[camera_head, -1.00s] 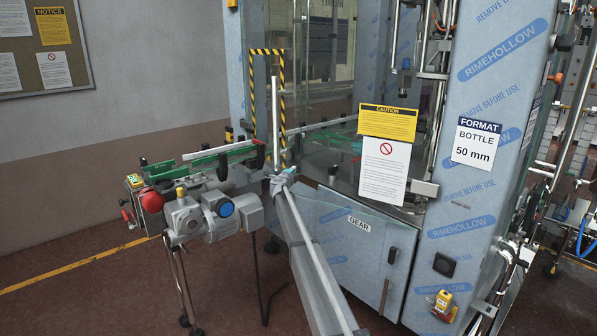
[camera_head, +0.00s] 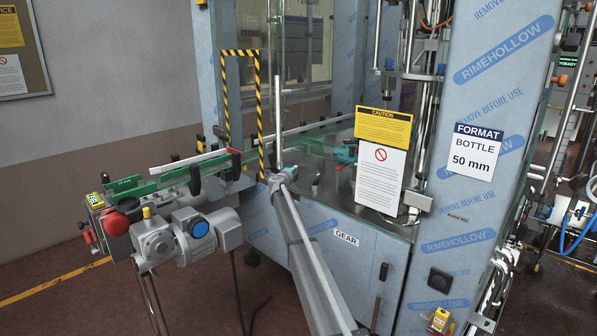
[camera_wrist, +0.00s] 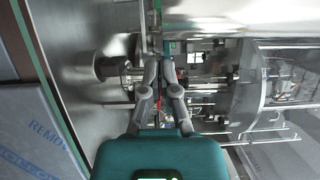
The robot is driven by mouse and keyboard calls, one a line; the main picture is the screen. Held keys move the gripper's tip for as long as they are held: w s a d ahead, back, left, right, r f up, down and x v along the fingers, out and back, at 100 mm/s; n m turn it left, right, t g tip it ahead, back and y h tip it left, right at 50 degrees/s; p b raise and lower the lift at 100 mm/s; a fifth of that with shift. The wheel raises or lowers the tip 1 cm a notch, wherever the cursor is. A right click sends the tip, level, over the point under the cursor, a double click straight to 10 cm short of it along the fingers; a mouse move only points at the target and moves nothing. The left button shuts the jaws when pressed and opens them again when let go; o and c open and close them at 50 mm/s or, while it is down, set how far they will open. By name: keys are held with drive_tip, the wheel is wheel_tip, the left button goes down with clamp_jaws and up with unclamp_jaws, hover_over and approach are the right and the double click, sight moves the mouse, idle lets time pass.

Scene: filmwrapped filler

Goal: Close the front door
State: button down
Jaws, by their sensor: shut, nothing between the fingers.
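The machine's front is glazed, and a clear pane (camera_head: 325,95) shows behind the grey arm. A yellow caution sign (camera_head: 383,126) and a white notice (camera_head: 380,176) hang at the front glazing. I cannot tell for sure which pane is the front door or how far it stands open. In the wrist view my gripper (camera_wrist: 160,60) points at metal machine parts, its grey fingers close together and empty. In the head view a teal part (camera_head: 345,153) shows near the notice, partly hidden; it looks like my gripper.
A conveyor (camera_head: 150,185) with a grey motor (camera_head: 188,232) and red button (camera_head: 115,223) sticks out at the left. A black-and-yellow striped frame (camera_head: 227,110) surrounds its opening. A wide post (camera_head: 480,90) and pipes stand right.

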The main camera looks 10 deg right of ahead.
drive_tip(key=shift+w+d+r, duration=0.15)
drive_tip(key=shift+w+d, duration=0.15)
drive_tip(key=shift+d, duration=0.25)
drive_tip(key=shift+d+r, duration=0.1)
drive_tip(key=shift+d, duration=0.1)
drive_tip(key=s+a, duration=0.9)
drive_tip(key=a, duration=0.3)
drive_tip(key=shift+s+a, duration=0.15)
drive_tip(key=shift+s, duration=0.1)
